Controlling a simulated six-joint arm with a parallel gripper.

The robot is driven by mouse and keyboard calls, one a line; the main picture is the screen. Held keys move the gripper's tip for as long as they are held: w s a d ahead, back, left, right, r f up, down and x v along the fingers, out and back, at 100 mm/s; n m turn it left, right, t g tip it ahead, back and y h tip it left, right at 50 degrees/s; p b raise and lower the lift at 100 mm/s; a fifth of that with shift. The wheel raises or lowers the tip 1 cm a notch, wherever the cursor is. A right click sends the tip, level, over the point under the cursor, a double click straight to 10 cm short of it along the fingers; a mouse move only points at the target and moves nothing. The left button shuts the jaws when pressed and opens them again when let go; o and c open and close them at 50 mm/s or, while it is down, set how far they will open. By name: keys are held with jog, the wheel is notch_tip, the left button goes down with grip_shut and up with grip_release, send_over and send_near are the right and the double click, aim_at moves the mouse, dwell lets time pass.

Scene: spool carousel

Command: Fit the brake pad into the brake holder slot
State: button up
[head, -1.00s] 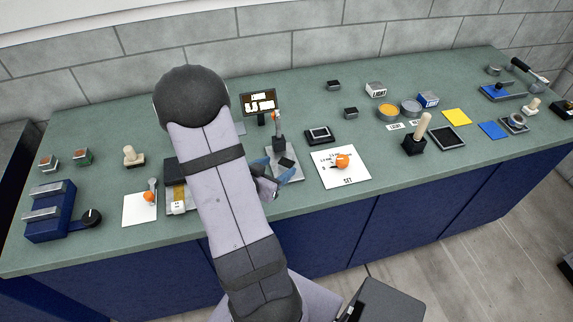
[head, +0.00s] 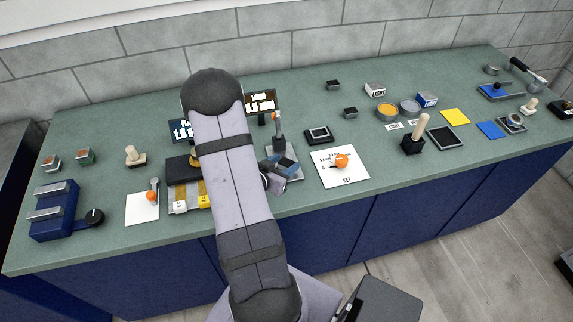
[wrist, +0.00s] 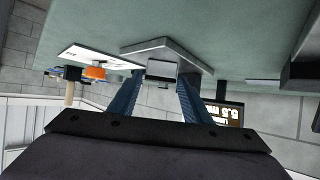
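My gripper (wrist: 160,85) points at a flat grey plate (wrist: 195,58) at the middle of the bench. Its two blue fingers stand apart, with a small dark block (wrist: 162,69), perhaps the brake pad, between the tips. Thin gaps seem to show on both sides of the block. In the head view a dark piece (head: 287,164) shows on the grey plate beside my gripper (head: 275,178), partly covered by it. An upright post with an orange-tipped lever (head: 278,130) rises at the plate's back. I cannot make out the holder slot.
A white SET sheet with an orange knob (head: 341,160) lies just right of the plate. Two small displays (head: 261,103) stand behind. A wooden-handled stamp (head: 413,141) is further right. My arm hides part of the bench.

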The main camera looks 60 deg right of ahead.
jog(key=c, duration=0.8)
jog(key=shift+c, duration=0.2)
jog(key=shift+r, duration=0.2)
notch_tip(320, 180, up, 10)
jog(key=shift+f, duration=0.2)
